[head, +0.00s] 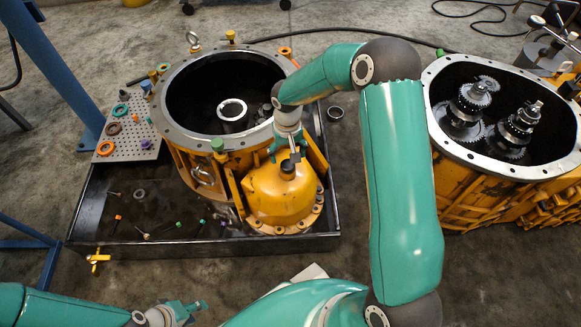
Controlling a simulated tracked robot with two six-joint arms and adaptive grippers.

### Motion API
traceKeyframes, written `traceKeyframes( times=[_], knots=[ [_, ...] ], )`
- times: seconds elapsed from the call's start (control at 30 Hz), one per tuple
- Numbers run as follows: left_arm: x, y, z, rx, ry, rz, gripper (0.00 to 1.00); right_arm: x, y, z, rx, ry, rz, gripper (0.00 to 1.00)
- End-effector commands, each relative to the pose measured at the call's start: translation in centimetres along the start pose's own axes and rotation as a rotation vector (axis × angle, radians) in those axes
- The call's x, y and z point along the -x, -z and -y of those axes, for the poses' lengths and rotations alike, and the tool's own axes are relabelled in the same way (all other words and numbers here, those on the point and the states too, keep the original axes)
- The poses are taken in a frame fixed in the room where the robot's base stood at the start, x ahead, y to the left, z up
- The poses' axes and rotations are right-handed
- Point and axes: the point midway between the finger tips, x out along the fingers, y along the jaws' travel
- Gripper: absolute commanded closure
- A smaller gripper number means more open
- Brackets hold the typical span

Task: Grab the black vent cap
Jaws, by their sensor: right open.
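The black vent cap (288,171) sits on top of the yellow domed housing (270,200) at the front right of the large round casing. My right gripper (290,156) points down just above the cap, its fingers open. I cannot tell whether a fingertip touches the cap. My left gripper (193,309) is low at the bottom left of the head view, well away from the cap, with nothing visible in it. Its finger opening is too small and angled to judge.
The round yellow casing (180,120) stands in a black tray (200,247) holding small loose parts. A perforated board (130,135) with rings is at its left. A second yellow casing (500,165) with gears stands at the right.

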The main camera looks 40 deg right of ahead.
Motion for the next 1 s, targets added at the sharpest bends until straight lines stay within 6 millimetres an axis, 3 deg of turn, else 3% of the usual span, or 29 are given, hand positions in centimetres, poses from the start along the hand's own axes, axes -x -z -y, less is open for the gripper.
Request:
traceKeyframes(
  times=[0.33,0.67,1.0],
  knots=[
    [-2.1,0.0,0.8,0.000,0.000,0.000,0.60,-4.5,-0.3,-0.1,0.000,0.000,0.004,0.24],
    [-2.1,0.0,0.8,0.000,0.000,0.000,0.60,-5.0,-0.2,-0.1,-0.001,0.001,0.000,0.25],
    [-2.1,0.0,0.8,0.000,0.000,0.000,0.60,-5.0,-0.2,-0.1,-0.001,0.001,0.001,0.82]
  ],
)
